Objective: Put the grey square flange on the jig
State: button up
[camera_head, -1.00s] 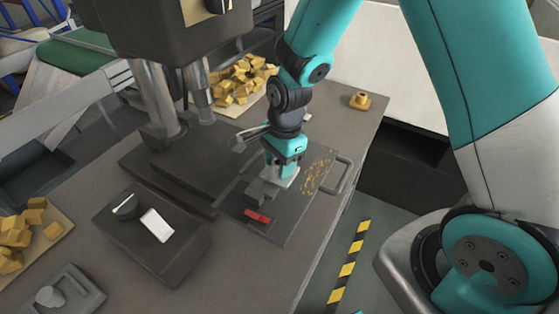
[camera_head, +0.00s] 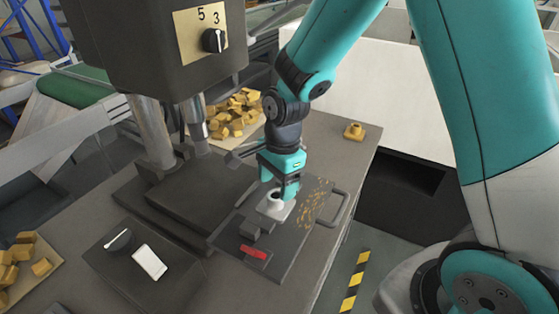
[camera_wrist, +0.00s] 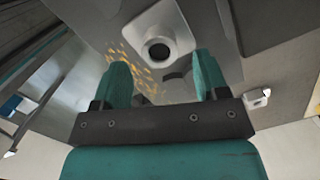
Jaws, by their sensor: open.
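The grey square flange (camera_head: 268,209), a light square plate with a raised round collar and dark bore, appears to rest on the dark jig plate (camera_head: 292,245), beside a grey block (camera_head: 250,229) and a red clamp handle (camera_head: 254,252). In the wrist view the flange (camera_wrist: 178,28) lies ahead of my fingertips, with its bore facing the camera. My gripper (camera_head: 288,190) is over the plate just behind the flange. In the wrist view my gripper (camera_wrist: 161,60) has its two fingers wide apart with nothing between them. The flange's underside is hidden.
Brass shavings (camera_head: 317,205) lie beside the flange, near the plate's side handle (camera_head: 340,211). The press column (camera_head: 150,130) and head (camera_head: 150,45) stand left. A control box (camera_head: 145,268) is at front left. A brass flange (camera_head: 354,132) stands at the bench's far corner.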

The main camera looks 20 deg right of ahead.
notch_tip(320, 180, up, 7)
jog(key=s+a+r+n+y, duration=0.1)
jog(key=s+r+n, duration=0.3)
jog(key=s+n, duration=0.5)
jog(key=s+a+r+n+y, duration=0.1)
jog(key=s+a+r+n, duration=0.3)
jog(key=s+n, duration=0.5)
jog(key=r+n, duration=0.1)
jog(key=n, duration=0.3)
jog(key=shift+s+r+n+y, duration=0.15)
jog(key=shift+s+n+y, duration=0.15)
jog(key=shift+s+y, duration=0.1)
jog(key=shift+w, duration=0.1)
